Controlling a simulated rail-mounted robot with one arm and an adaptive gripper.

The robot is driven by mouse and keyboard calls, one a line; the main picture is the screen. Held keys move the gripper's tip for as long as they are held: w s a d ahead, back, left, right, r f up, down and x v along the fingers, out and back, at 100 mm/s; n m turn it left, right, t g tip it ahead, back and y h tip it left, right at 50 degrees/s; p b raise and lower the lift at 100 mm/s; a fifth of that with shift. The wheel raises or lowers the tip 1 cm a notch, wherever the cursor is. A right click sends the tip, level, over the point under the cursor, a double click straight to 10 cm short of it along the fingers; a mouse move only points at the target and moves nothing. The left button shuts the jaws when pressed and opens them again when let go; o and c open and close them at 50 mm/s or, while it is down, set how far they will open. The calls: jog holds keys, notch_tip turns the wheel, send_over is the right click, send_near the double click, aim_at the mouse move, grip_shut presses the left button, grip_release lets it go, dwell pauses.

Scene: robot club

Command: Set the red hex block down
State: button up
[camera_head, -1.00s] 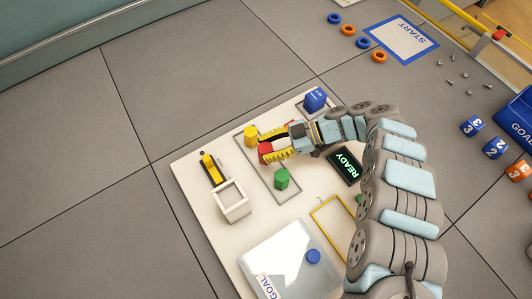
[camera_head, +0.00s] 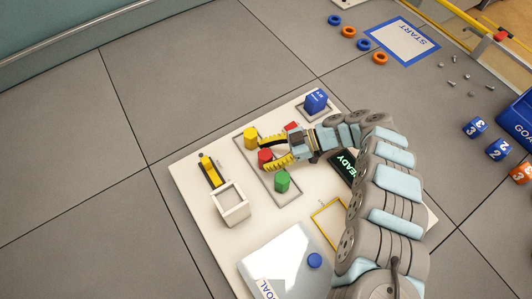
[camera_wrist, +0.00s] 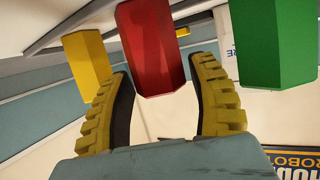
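The red hex block (camera_head: 265,156) stands on the white board (camera_head: 190,178), between the yellow block (camera_head: 250,139) and the green hex block (camera_head: 281,181), in a thin dark outlined rectangle. My gripper (camera_head: 268,149) is at the red block with its yellow ribbed fingers spread. In the wrist view, the red block (camera_wrist: 152,45) sits between and beyond the fingertips (camera_wrist: 160,72), with a gap on each side. The yellow block (camera_wrist: 86,65) is to its left and the green one (camera_wrist: 277,40) to its right. The red block's underside contact is hard to see.
A white open box (camera_head: 231,204) and a black-and-yellow part (camera_head: 211,171) stand on the board's left side. A blue block (camera_head: 315,101) stands at its far corner. A READY display (camera_head: 343,166) lies partly behind my arm. A pale panel with a blue disc (camera_head: 314,260) is at the front.

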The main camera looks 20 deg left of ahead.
aim_at(270, 153)
jog(key=shift+r, duration=0.15)
dwell(0.3)
jog(key=shift+w+d+r, duration=0.1)
jog(key=shift+w, duration=0.05)
jog(key=shift+p+v, duration=0.4)
jog(key=shift+v, duration=1.4)
jog(key=shift+w+d, duration=0.2)
jog(key=shift+d, duration=0.05)
jog(key=shift+w+d, duration=0.1)
jog(key=shift+v, duration=0.75)
jog(key=shift+w+d+r+b, duration=0.3)
jog(key=shift+d+b, duration=0.2)
